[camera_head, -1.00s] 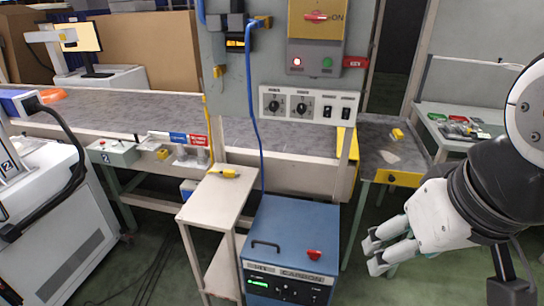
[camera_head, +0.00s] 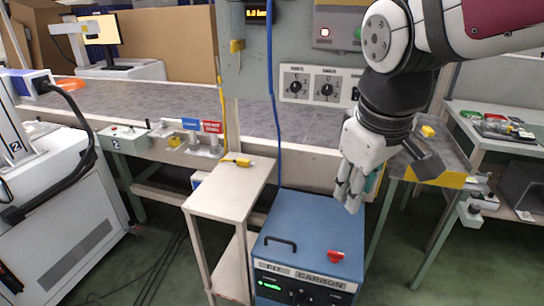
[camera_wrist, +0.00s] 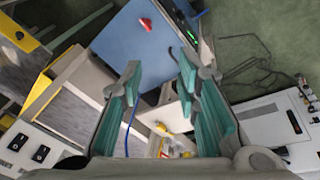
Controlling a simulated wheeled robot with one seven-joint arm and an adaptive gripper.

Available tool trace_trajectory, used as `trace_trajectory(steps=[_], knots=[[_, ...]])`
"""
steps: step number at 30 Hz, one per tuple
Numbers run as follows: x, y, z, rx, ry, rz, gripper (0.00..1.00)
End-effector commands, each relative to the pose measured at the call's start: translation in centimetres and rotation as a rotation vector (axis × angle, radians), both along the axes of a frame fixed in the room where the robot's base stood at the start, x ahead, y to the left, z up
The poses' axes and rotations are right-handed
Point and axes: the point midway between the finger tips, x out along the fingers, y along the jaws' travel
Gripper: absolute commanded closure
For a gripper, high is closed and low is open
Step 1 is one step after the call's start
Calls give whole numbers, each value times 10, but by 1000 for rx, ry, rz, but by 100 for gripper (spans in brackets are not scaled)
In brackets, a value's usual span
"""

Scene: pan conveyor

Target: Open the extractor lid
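The extractor is a blue box (camera_head: 312,232) on the floor, with a flat blue top that lies closed. A black bar handle (camera_head: 281,243) is at the left front of the top, and a red knob (camera_head: 335,256) is at the right front. The front panel carries a lit green display (camera_head: 268,284). My gripper (camera_head: 350,196) points down above the back right of the box, apart from the handle. In the wrist view my gripper (camera_wrist: 160,78) is open and empty, with the blue top (camera_wrist: 150,50) and red knob (camera_wrist: 146,24) ahead of it.
A narrow beige stand (camera_head: 232,188) with a yellow-ended item (camera_head: 236,161) is directly left of the box. The conveyor (camera_head: 150,91) and grey control panel (camera_head: 320,88) are behind. A side table (camera_head: 500,140) is at the right. A blue cable hangs behind the box.

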Motion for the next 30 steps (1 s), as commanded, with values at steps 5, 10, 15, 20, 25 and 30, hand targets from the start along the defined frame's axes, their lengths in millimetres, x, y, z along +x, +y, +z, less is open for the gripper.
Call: trace_trajectory(steps=[5, 10, 15, 20, 25, 30], knots=[[75, 44, -70, -73, 51, 245, 70], [128, 90, -134, -126, 91, 464, 70], [158, 123, -179, -155, 114, 610, 70], [167, 136, -196, -165, 122, 665, 70], [170, 135, -210, -166, 125, 669, 70], [175, 133, -241, -166, 126, 666, 70]])
